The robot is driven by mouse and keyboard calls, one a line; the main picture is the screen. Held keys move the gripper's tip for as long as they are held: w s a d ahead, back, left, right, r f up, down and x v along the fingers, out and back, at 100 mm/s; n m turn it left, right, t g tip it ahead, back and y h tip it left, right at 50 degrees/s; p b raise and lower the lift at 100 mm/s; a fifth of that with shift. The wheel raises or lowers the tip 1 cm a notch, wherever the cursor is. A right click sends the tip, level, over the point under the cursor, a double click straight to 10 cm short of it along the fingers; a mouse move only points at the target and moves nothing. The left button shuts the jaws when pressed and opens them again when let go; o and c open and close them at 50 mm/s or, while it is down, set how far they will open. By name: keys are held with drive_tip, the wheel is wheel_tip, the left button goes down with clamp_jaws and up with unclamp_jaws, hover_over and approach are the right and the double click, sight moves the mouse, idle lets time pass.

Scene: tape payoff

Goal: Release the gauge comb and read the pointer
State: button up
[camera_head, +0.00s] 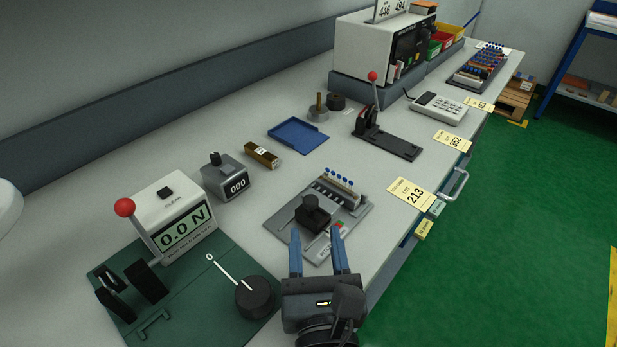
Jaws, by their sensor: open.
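My gripper (317,240) is at the bottom centre, its two blue fingers apart with nothing held between them. Just beyond the fingertips is a grey fixture plate (283,228) with a black knob (312,212) and a row of several blue-tipped pins that may be the gauge comb (340,184). A red and a green spot show by the right fingertip. At the lower left, a green plate (190,295) carries a black round knob (255,297) with a white line toward a "0" mark. A white gauge (170,212) with a red-balled lever reads 0.0 N.
A counter (227,178) showing 000, a brown block (262,155) and a blue tray (298,135) lie behind. A black lever stand (385,142), a calculator (438,107) and a white machine (375,50) stand farther off. A "213" card (411,193) lies at the bench's right edge.

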sight(311, 207)
drive_tip(key=w, duration=0.5)
drive_tip(key=w+a, duration=0.1)
drive_tip(key=w, duration=0.2)
drive_tip(key=shift+w+p, duration=0.15)
drive_tip(key=shift+p, duration=0.2)
clamp_jaws()
